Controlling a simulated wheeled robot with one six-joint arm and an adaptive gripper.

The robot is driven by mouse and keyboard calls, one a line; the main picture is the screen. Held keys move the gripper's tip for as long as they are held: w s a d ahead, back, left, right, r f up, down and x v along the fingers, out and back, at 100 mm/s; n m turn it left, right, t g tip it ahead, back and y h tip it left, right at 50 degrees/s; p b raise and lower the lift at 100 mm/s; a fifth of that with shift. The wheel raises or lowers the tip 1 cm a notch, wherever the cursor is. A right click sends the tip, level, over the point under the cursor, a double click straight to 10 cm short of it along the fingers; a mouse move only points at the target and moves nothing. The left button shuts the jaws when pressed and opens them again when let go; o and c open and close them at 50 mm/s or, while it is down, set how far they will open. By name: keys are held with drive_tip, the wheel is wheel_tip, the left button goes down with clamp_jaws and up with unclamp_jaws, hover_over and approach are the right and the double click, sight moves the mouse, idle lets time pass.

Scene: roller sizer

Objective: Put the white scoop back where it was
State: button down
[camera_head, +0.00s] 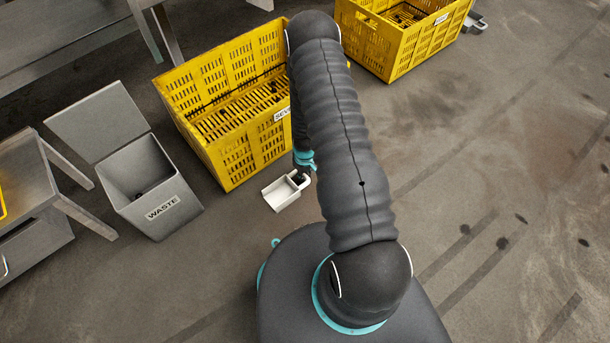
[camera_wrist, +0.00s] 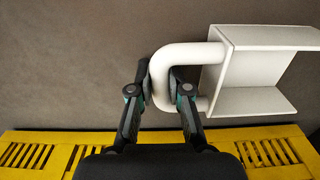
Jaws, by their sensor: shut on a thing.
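The white scoop (camera_head: 281,193) is beside the yellow crate in the head view, near the crate's front right corner. In the wrist view the scoop (camera_wrist: 255,70) lies to the right, with its loop handle toward my gripper. My gripper (camera_wrist: 160,75) is shut on the side bar of that handle, one finger on each side of it. In the head view my gripper (camera_head: 299,178) is small and partly hidden by my arm. I cannot tell whether the scoop touches the floor.
A yellow crate (camera_head: 235,155) with a partly hidden label stands behind the scoop. A grey bin (camera_head: 165,215) labelled WASTE, lid open, stands left. Another yellow crate (camera_head: 415,45) is at the back right, with a small pale object (camera_head: 475,22) beside it.

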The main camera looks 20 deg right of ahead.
drive_tip(key=shift+f, duration=0.1)
drive_tip(key=c, duration=1.6)
unclamp_jaws()
drive_tip(key=o, duration=0.5)
